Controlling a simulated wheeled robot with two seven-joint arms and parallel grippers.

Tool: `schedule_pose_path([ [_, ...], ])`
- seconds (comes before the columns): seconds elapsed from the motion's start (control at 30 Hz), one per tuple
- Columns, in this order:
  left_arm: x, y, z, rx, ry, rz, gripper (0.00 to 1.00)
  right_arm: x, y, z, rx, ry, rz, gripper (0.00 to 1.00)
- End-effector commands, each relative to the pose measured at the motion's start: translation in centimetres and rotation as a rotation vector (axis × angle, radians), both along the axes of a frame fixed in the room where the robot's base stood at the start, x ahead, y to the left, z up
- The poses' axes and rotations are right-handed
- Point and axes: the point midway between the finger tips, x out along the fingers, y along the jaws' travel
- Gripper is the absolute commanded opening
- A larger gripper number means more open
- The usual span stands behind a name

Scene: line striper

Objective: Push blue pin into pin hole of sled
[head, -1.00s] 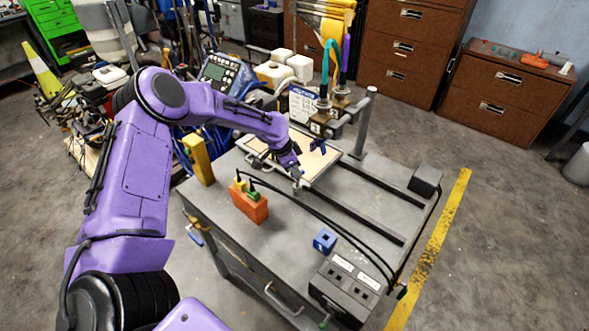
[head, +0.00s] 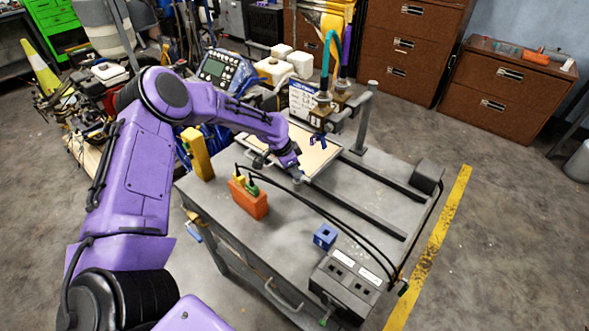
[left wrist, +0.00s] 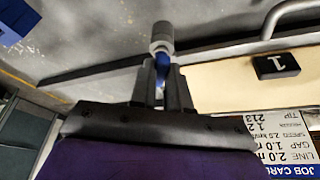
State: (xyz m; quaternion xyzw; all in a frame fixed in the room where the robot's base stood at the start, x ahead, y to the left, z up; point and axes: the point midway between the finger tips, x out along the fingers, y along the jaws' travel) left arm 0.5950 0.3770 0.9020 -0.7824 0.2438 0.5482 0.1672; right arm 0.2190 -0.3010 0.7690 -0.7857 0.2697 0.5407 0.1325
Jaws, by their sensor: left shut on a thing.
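The sled (head: 327,158) is a pale board in a grey frame on two dark rails, on the grey table. Its pale board also shows in the left wrist view (left wrist: 215,82). My left gripper (head: 298,177) is low at the sled's near edge. In the left wrist view my left gripper (left wrist: 161,68) is shut on the blue pin (left wrist: 160,82), mostly hidden between the fingers. A grey cylinder (left wrist: 162,38) stands in line just beyond the fingertips; whether it belongs to the pin or the sled, I cannot tell. I cannot make out the pin hole. My right gripper is out of view.
An orange block (head: 248,198) with green and yellow plugs, a blue cube (head: 325,236) with a dark hole, and a black switch box (head: 345,283) are on the table. Black cables arc across the tabletop. Nozzles (head: 320,115) hang over the sled. A yellow block (head: 197,153) stands at left.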

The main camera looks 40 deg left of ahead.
Motion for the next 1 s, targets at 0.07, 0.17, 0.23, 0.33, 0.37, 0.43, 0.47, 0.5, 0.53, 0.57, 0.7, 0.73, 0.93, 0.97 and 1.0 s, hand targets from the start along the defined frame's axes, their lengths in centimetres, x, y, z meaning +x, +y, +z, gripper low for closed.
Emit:
schedule_pose_path([
  [0.07, 0.02, 0.0, 0.03, 0.0, 0.0, 0.0, 0.0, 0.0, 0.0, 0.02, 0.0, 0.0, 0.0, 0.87],
  [0.17, 0.01, 0.0, 0.03, 0.0, 0.0, 0.0, 0.0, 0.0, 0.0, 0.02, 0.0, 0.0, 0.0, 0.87],
  [0.23, 0.01, 0.0, 0.03, 0.0, 0.0, 0.0, 0.0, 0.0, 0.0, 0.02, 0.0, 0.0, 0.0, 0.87],
  [0.33, 0.01, 0.0, 0.03, 0.0, 0.0, 0.0, 0.0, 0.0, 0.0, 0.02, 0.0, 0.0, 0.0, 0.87],
  [0.37, 0.02, 0.0, 0.03, 0.0, 0.0, 0.0, 0.0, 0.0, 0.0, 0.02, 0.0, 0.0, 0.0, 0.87],
  [0.43, 0.01, 0.01, -0.04, 0.0, 0.0, 0.0, 0.0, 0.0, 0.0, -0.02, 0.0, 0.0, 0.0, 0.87],
  [0.47, 0.01, 0.0, -0.08, 0.0, 0.0, 0.0, 0.0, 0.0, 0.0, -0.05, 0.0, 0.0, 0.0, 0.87],
  [0.5, 0.01, 0.0, -0.17, 0.0, 0.0, 0.0, 0.0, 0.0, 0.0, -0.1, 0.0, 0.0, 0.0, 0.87],
  [0.53, 0.01, 0.0, -0.24, 0.0, 0.0, 0.0, 0.0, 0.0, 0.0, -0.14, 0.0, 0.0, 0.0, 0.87],
  [0.57, 0.0, 0.01, -0.32, 0.0, 0.0, 0.0, 0.0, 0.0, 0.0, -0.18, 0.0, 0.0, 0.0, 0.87],
  [0.7, 0.01, 0.01, -0.41, 0.0, 0.0, 0.0, 0.36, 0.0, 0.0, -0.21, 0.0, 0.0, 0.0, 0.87],
  [0.73, 0.01, 0.01, -0.41, 0.0, 0.0, 0.0, 0.45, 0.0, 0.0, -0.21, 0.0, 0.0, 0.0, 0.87],
  [0.93, 0.0, 0.01, -0.41, 0.0, 0.0, 0.0, 0.46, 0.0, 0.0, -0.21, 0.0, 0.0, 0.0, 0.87],
  [0.97, -0.01, 0.0, -0.42, 0.0, 0.0, 0.0, 0.49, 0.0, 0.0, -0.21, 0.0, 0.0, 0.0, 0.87],
  [1.0, 0.0, 0.01, -0.42, 0.0, 0.0, 0.0, 0.62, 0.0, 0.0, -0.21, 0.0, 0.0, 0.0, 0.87],
])
